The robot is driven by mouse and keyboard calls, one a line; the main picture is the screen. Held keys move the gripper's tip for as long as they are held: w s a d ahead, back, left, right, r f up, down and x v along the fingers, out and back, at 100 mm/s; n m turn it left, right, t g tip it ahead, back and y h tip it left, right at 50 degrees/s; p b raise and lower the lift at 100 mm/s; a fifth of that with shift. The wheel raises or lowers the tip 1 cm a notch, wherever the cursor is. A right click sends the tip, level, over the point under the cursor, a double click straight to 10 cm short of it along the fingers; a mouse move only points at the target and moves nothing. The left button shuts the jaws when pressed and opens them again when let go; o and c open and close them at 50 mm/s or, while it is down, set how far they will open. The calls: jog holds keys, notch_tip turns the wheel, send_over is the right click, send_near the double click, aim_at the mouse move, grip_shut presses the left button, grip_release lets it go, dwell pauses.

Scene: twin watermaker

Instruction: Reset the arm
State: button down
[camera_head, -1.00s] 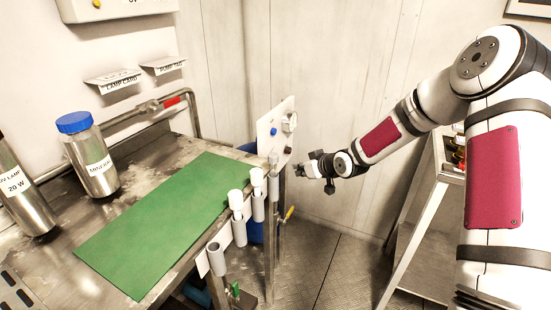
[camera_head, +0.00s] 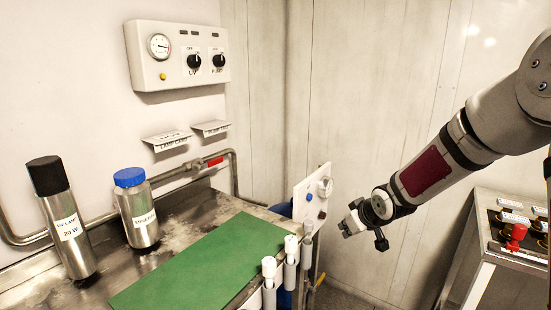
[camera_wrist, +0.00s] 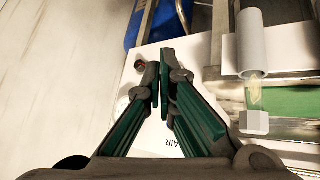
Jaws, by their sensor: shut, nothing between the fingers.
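My gripper (camera_head: 350,226) is to the right of the bench, in the air near the small white panel (camera_head: 311,198) at the bench's right end. In the wrist view my gripper (camera_wrist: 161,68) has its green-lined fingers close together at the tips, with nothing between them. Behind the fingers the white panel shows, with part of a label reading "AIR". My arm reaches in from the right side of the head view.
The steel bench holds a green mat (camera_head: 190,268), a blue-capped bottle (camera_head: 137,215) and a black-capped UV lamp cylinder (camera_head: 69,230). White-capped tubes (camera_head: 290,262) line its front edge. A control box (camera_head: 178,55) hangs above. A trolley with a red knob (camera_head: 514,238) stands right.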

jog(key=s+d+r+m+g+h+p, duration=0.1)
jog(key=s+r+h+p, duration=0.15)
jog(key=s+r, duration=0.95)
jog(key=s+a+r+m+g+p, duration=0.1)
jog(key=s+r, duration=0.2)
jog(key=s, duration=0.7)
jog(key=s+a+r+m+g+p, duration=0.1)
jog(key=s+r, duration=0.3)
jog(key=s, duration=0.7)
jog(key=s+a+r+m+p, duration=0.1)
jog(key=s+r, duration=0.3)
jog(key=s, duration=0.6)
jog(key=shift+s+m+g+y+p, duration=0.3)
jog(key=shift+m+g+y+p, duration=0.15)
jog(key=shift+p, duration=0.3)
